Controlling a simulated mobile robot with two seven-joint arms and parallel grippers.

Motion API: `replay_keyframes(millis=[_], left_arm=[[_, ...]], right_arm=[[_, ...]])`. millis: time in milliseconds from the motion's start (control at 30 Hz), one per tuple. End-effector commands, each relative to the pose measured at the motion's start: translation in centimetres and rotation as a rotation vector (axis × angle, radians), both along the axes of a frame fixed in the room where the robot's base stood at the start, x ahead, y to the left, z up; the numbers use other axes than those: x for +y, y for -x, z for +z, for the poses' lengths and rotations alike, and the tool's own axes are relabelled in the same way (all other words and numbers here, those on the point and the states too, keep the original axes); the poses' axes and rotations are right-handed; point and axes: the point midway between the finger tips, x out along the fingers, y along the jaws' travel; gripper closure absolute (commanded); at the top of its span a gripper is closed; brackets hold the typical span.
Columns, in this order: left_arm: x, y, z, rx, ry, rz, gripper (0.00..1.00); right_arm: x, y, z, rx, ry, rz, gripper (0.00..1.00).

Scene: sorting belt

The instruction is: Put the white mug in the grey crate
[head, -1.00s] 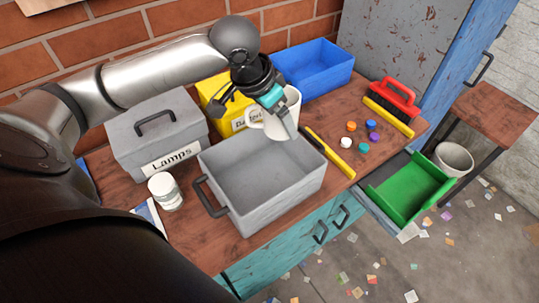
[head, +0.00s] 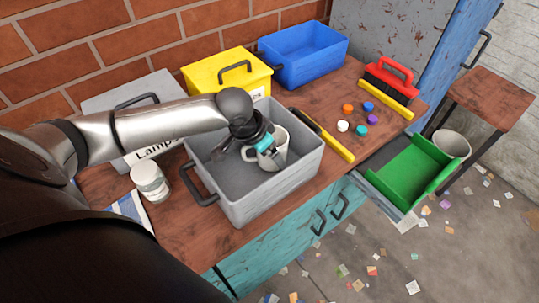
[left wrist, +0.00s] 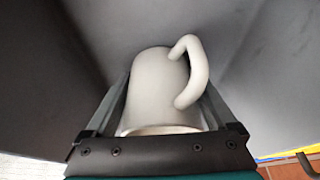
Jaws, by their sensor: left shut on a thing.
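The white mug (head: 281,146) is inside the grey crate (head: 292,187), low between its walls in the head view. My left gripper (head: 272,160) reaches down into the crate and is shut on the mug. In the left wrist view the mug (left wrist: 160,88) sits between the two fingers (left wrist: 160,115), with its handle toward the upper right. Grey crate surfaces surround it there. I cannot tell whether the mug touches the crate floor. My right gripper is not in view.
A grey lidded Lamps box (head: 118,96), a yellow lidded box (head: 228,72) and a blue bin (head: 303,55) stand behind the crate. A white jar (head: 150,182) is at left. A yellow-edged tool (head: 326,137) lies right of the crate, near several coloured caps (head: 373,119).

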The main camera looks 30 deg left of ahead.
Motion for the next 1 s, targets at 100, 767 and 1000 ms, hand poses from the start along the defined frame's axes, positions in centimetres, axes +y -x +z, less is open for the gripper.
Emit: replay_keyframes(millis=[100, 767, 1000], left_arm=[[0.0, -0.1, -0.1, -0.004, 0.000, 0.000, 0.85], [0.1, 0.0, 0.2, -0.002, -0.001, -0.001, 0.00], [0.7, 1.5, 4.4, -0.004, -0.002, -0.001, 0.00]], right_arm=[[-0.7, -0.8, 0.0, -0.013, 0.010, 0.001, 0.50], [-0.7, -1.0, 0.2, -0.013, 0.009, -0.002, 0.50], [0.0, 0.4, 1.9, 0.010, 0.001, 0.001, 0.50]])
